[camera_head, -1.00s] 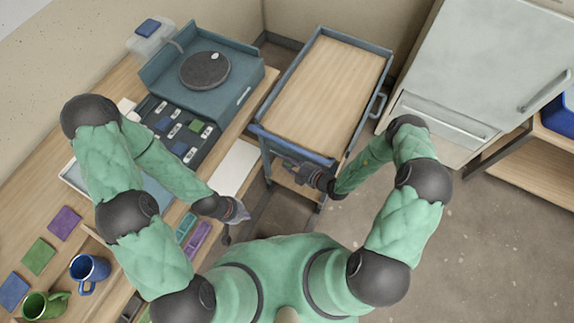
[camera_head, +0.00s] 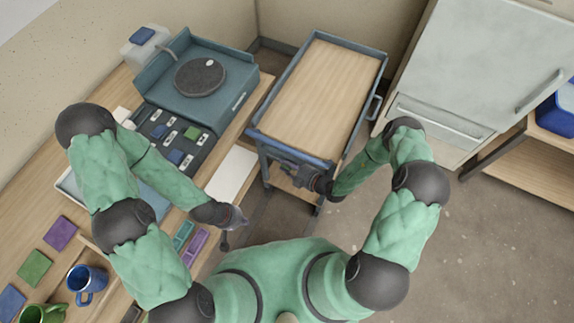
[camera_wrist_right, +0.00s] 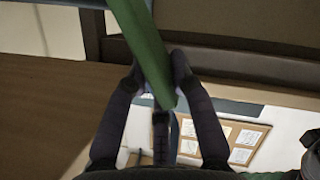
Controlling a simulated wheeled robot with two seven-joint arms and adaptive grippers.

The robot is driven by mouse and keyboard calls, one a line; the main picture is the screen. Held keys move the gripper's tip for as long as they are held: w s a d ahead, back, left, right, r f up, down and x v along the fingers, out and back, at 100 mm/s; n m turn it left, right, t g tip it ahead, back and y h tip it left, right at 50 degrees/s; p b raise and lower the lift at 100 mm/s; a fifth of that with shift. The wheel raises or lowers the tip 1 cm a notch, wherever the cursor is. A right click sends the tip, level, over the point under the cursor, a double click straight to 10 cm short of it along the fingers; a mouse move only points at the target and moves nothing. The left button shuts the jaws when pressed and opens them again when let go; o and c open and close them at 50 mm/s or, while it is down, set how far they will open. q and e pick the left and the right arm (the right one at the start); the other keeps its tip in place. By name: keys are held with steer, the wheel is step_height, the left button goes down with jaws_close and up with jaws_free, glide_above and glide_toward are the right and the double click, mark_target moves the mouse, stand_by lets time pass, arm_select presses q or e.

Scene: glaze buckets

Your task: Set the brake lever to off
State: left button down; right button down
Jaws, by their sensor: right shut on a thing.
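The cart (camera_head: 320,95) has a blue-grey frame and a wooden top. It stands at the back centre in the head view. A green bar, which looks like the brake lever (camera_wrist_right: 142,35), slants down between the fingers of my right gripper (camera_wrist_right: 158,78) in the right wrist view. The right gripper is shut on it. In the head view my right gripper (camera_head: 280,170) is at the cart's front edge, and the lever cannot be made out there. My left gripper (camera_head: 240,218) hangs by the bench's edge, apart from the cart; its fingers are too small to read.
The bench (camera_head: 222,130) on the left holds a blue-grey wheel unit (camera_head: 198,90), a blue mug (camera_head: 88,282), a green mug (camera_head: 42,314) and coloured tiles. A pale cabinet (camera_head: 480,75) stands right of the cart. The floor (camera_head: 490,250) at the right is clear.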

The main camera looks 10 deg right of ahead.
steer(key=shift+w+r, duration=0.3)
steer(key=shift+r, duration=0.15)
steer(key=c, duration=1.1)
jaws_free()
steer(key=shift+s, duration=0.25)
steer(key=p+v, duration=0.4)
steer(key=v, duration=0.8)
steer(key=shift+w+d+r, duration=0.2)
steer(key=shift+w+d, duration=0.05)
steer(key=shift+d, duration=0.15)
